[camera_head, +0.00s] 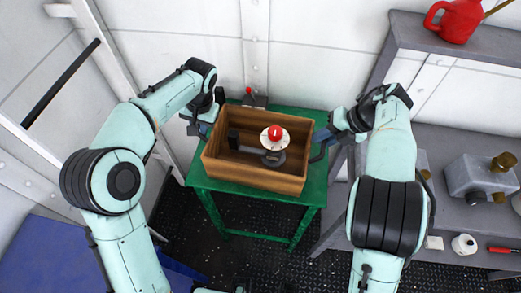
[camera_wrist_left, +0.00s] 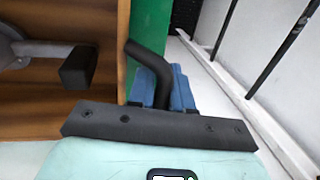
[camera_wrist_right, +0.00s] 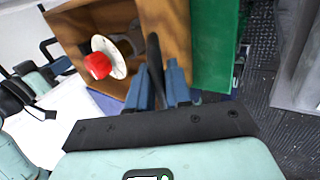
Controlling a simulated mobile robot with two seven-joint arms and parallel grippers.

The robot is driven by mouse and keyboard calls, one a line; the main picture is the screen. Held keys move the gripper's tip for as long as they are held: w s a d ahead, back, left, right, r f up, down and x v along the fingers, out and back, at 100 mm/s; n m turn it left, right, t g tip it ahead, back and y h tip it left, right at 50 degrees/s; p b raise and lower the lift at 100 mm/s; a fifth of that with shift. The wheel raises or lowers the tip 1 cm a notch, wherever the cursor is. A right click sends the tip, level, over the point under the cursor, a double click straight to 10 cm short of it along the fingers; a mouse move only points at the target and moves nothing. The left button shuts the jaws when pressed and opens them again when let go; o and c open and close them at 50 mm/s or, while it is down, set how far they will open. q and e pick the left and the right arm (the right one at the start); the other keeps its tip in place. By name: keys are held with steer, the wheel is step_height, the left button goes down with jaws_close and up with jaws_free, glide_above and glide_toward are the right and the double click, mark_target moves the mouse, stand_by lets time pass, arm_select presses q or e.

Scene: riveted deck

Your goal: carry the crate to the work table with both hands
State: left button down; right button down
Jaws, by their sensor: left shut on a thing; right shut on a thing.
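The wooden crate (camera_head: 253,178) is open-topped and sits over the green table (camera_head: 310,195), roughly level. I cannot tell whether its bottom touches the table. My left gripper (camera_head: 205,129) is shut on the dark handle at the crate's left end; the handle (camera_wrist_left: 146,58) shows between the blue fingers in the left wrist view. My right gripper (camera_head: 323,137) is shut on the dark handle at the right end; that handle (camera_wrist_right: 154,55) shows in the right wrist view. Inside the crate lies a dark tool with a white disc and red knob (camera_head: 274,132).
A grey bench (camera_head: 440,150) on the right bears a metal fitting (camera_head: 480,177), a white roll (camera_head: 464,244) and a red-handled tool (camera_head: 503,250). A red can (camera_head: 455,20) stands on the upper shelf. A white wall is behind, and a ladder-like frame (camera_head: 105,45) at left.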

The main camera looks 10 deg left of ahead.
arm_select(q)
steer(key=shift+w+r, duration=0.1)
steer(key=shift+r, duration=0.15)
arm_select(e)
steer(key=shift+w+r, duration=0.1)
steer(key=shift+r, duration=0.15)
